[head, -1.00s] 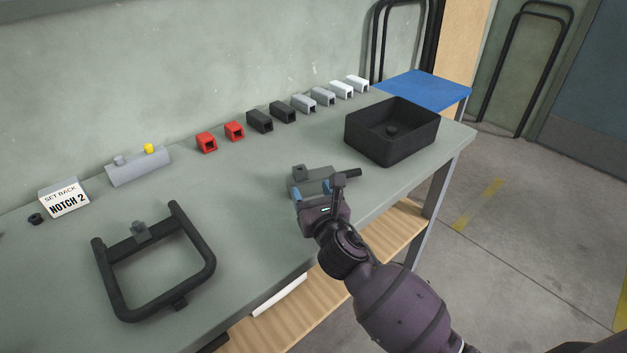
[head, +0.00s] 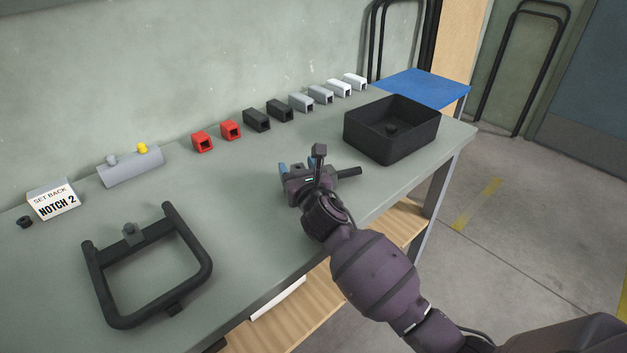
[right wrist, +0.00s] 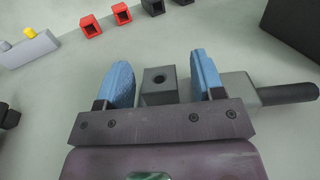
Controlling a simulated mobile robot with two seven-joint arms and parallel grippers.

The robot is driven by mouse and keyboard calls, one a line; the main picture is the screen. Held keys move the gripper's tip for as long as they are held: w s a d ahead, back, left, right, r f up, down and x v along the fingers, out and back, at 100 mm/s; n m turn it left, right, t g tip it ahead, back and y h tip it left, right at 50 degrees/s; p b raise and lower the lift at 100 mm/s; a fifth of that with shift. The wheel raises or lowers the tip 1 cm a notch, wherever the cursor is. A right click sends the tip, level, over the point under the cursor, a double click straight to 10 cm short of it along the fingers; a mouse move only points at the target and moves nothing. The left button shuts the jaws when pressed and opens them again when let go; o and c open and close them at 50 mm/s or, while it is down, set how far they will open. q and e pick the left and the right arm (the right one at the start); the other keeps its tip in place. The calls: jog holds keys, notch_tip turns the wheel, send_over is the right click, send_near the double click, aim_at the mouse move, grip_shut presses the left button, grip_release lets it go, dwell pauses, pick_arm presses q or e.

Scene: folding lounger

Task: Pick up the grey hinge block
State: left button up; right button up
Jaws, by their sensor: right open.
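The grey hinge block shows in the right wrist view as a dark grey cube with a round hole (right wrist: 158,86), beside a lighter grey body (right wrist: 238,88) with a black rod (right wrist: 288,93) pointing right. My right gripper (right wrist: 160,78) is open, with one blue finger on each side of the cube. A gap shows on both sides; I cannot tell how far down the fingers reach. In the head view my right gripper (head: 297,170) covers most of the block, and only the black rod (head: 349,171) sticks out to the right. My left gripper is not in view.
A black bin (head: 391,130) stands to the right on the workbench. Red (head: 202,142), black and pale sockets line the back. A black U-shaped frame (head: 205,272) lies at left, near a grey stand with a yellow knob (head: 142,148) and a "NOTCH 2" sign (head: 56,203).

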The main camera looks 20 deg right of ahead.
jog(key=c, duration=1.1)
grip_shut()
jog(key=shift+r, duration=0.1)
